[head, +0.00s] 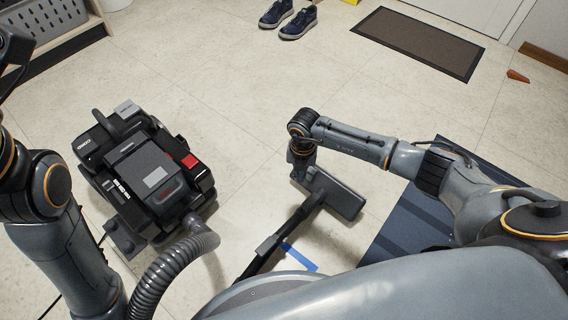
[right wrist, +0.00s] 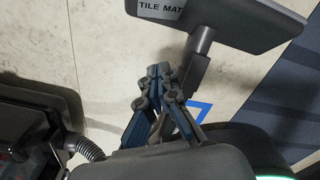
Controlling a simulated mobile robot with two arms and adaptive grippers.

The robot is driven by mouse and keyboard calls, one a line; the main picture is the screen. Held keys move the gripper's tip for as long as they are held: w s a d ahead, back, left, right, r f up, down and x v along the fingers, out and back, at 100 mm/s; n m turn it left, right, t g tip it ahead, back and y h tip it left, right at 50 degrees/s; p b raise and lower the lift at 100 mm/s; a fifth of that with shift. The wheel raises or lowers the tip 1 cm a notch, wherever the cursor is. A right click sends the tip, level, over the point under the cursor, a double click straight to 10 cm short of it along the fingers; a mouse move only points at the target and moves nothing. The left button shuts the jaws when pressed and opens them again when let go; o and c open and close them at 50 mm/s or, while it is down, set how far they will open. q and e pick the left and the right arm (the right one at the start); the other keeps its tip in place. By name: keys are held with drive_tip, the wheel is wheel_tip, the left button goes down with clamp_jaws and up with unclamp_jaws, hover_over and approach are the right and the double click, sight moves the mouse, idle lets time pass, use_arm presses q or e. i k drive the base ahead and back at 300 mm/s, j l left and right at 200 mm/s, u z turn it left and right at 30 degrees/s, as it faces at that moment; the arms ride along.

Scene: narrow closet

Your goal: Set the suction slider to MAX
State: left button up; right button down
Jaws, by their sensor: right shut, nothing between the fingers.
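The black-and-grey vacuum cleaner (head: 155,178) stands on the floor at left in the head view, with red parts and small light markings on its body. I cannot make out the suction slider or its setting. The hose (head: 172,272) curves down from the vacuum. The floor head (head: 338,195) and its tube (head: 272,246) lie right of the vacuum; the floor head (right wrist: 232,20) bears a "TILE MAT" label in the right wrist view. My right gripper (right wrist: 158,72) is shut and empty, seen above the floor beside the tube. My left gripper is out of view; only its arm shows.
A dark blue striped mat (head: 410,222) lies under my right arm. A brown doormat (head: 420,42), dark shoes (head: 290,18) and a grey basket (head: 45,22) are at the back. Blue tape (head: 299,257) marks the floor. Floor behind the vacuum is clear.

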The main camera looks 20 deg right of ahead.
sight(108, 185)
drive_tip(key=u, duration=0.85)
